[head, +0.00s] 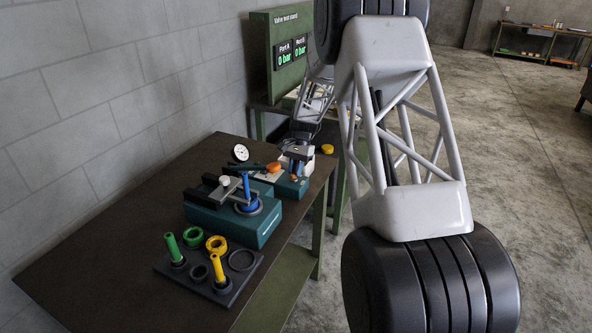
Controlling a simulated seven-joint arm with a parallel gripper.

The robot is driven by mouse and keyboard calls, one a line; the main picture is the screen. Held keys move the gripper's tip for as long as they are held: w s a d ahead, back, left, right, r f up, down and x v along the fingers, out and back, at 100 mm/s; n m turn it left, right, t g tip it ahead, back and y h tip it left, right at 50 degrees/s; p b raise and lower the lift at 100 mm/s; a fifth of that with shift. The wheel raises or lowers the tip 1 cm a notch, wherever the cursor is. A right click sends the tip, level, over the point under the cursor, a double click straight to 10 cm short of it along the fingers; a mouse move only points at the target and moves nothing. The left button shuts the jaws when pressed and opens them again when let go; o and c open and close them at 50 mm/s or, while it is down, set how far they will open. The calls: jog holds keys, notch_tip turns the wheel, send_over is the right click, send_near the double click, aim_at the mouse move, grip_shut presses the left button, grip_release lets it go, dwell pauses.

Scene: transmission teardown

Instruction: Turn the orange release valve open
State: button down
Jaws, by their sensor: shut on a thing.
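My gripper (295,172) points down at the far right part of the bench, over a small teal and white unit (291,187). It is shut on a small orange piece (294,178), which looks like the release valve; the fingers hide most of it, and its turn angle cannot be told. Just left of the gripper is a larger orange knob (273,168) at the end of a dark lever (236,165). A round white dial gauge (240,153) stands behind the lever.
A teal vise-like fixture (235,222) holds a blue part (247,190). A dark tray (222,289) with green and yellow posts and rings is at the front. A yellow disc (327,149) lies beyond the gripper. The green test stand (284,50) reads 0 bar on both ports.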

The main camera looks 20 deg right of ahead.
jog(key=shift+n, duration=0.3)
jog(key=c, duration=1.1)
grip_release()
jog(key=shift+c, duration=0.2)
jog(key=v, duration=0.7)
jog(key=shift+r, duration=0.4)
jog(key=shift+w, duration=0.15)
